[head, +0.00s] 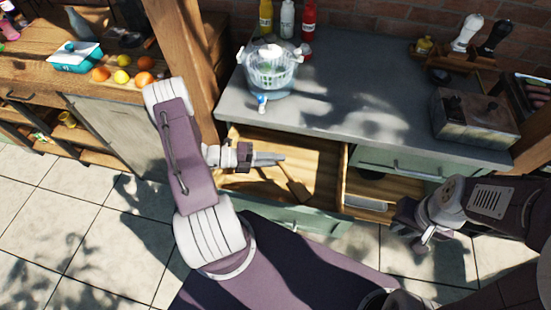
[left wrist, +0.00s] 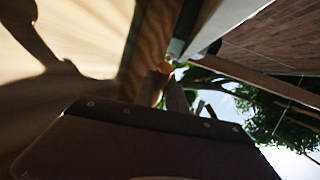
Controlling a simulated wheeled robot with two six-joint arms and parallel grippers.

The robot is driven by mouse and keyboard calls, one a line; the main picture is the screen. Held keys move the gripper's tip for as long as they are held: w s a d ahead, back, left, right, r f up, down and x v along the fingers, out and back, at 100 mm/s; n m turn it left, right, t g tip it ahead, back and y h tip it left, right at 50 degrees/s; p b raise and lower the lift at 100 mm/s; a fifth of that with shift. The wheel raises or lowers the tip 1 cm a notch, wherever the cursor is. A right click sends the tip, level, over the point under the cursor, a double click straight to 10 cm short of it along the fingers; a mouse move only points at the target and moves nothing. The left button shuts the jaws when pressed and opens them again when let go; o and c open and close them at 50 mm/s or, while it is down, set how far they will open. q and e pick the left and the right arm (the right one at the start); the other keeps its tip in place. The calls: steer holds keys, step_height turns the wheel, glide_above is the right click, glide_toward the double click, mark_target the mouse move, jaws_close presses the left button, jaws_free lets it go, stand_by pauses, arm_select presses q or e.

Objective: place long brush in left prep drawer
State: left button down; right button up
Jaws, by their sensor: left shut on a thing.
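The left prep drawer (head: 325,160) is pulled open below the grey counter, with a wooden inside and a green front. My left gripper (head: 270,158) is over the drawer, shut on the long brush (head: 298,188). The brush is a thin brown wooden shape slanting down to the right from the fingertips; whether it touches the drawer floor cannot be told. In the left wrist view, the fingers (left wrist: 175,95) are dark, and a small orange-brown part shows beyond them. My right gripper (head: 426,238) is at the right, in front of the cabinet; its finger gap is unclear.
Another open drawer or compartment (head: 378,188) to the right holds a silvery item. A green drawer front with a handle (head: 410,168) is above it. A clear salad spinner (head: 270,70) and a small blue-white bottle (head: 262,103) stand on the counter. A wooden post (head: 185,50) rises at left.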

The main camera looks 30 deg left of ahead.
arm_select(q)
steer(key=shift+f, duration=0.15)
steer(key=c, duration=1.4)
jaws_free()
steer(key=shift+o, duration=0.2)
steer(key=shift+r, duration=0.3)
steer(key=shift+r+p, duration=0.55)
steer(key=shift+r, duration=0.05)
steer(key=b+v, duration=0.1)
steer(key=v, duration=1.1)
steer(key=shift+f, duration=0.25)
